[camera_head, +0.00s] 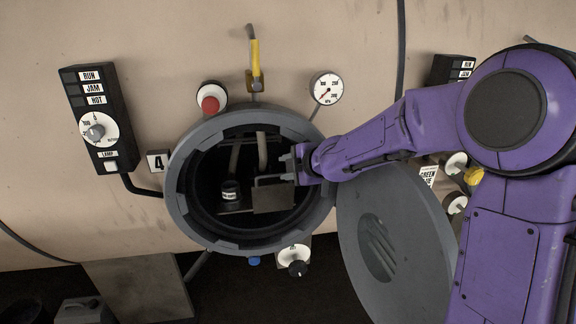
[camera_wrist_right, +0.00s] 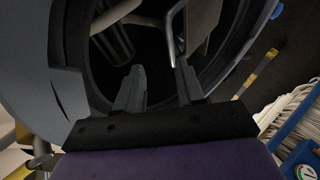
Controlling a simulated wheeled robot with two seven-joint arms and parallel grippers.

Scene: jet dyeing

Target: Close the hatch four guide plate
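Hatch four is a round grey-rimmed opening (camera_head: 180,205) beside the "4" label (camera_head: 158,162); its round door (camera_head: 412,245) hangs open at the right. Inside the dark opening is a flat grey-brown plate (camera_head: 273,197), seemingly the guide plate, with a thin bar handle along its top. My right gripper (camera_head: 287,165) reaches in from the right at the plate's upper right. In the right wrist view my right gripper (camera_wrist_right: 160,85) has its fingers apart; a bent metal rod (camera_wrist_right: 171,45) lies near the fingertips. Contact is unclear. My left gripper is out of view.
A small dark labelled cylinder (camera_head: 230,191) stands inside the opening, left of the plate. Around the rim are a red button (camera_head: 210,104), a yellow-handled lever (camera_head: 256,62), a pressure gauge (camera_head: 326,88) and a white dial (camera_head: 294,259). A control box (camera_head: 98,118) is at the left.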

